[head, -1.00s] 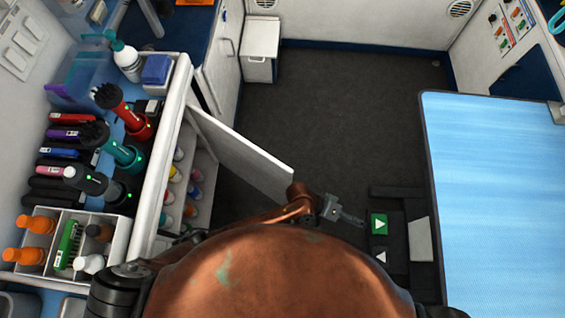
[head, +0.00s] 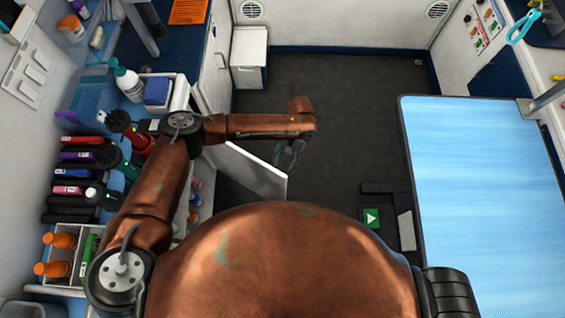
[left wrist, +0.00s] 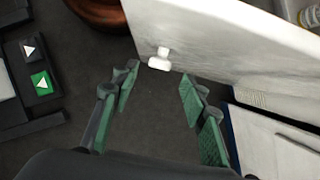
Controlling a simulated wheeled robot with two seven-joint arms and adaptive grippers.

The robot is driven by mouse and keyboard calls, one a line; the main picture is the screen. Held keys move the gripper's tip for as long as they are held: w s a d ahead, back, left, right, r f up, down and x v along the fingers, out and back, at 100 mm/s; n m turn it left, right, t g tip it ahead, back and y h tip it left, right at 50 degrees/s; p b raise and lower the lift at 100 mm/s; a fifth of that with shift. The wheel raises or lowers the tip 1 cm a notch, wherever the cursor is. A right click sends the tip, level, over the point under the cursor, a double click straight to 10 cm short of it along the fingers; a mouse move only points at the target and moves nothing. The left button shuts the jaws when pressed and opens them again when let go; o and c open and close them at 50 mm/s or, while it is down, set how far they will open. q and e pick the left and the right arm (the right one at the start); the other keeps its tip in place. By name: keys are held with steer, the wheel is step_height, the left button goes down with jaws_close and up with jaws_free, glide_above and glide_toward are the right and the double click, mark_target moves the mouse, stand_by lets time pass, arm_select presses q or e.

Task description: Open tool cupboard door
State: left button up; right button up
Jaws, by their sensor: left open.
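The white tool cupboard door (head: 255,172) stands open from the cupboard at the left, sticking out over the dark floor. It fills the upper right of the left wrist view (left wrist: 225,45), with a small white knob (left wrist: 160,60) on its face. My left arm reaches over the door's hinge side. My left gripper (head: 289,156) hangs by the door's far side, open and empty. In the left wrist view its green-padded fingers (left wrist: 158,84) are spread, with the knob just beyond the gap and seemingly not touched. My right gripper is out of view.
Bottles on shelves (head: 196,195) show inside the cupboard. Clippers and bottles crowd the counter above, partly under my left arm. A blue-topped table (head: 480,190) stands at the right, with a green arrow pedal (head: 371,217) beside it. The middle floor is clear.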

arm_select(q)
steer(key=b+x, duration=0.1)
steer(key=x, duration=0.4)
steer(key=shift+a+f, duration=0.1)
steer(key=shift+c, duration=0.6)
jaws_close()
steer(key=shift+w, duration=0.1)
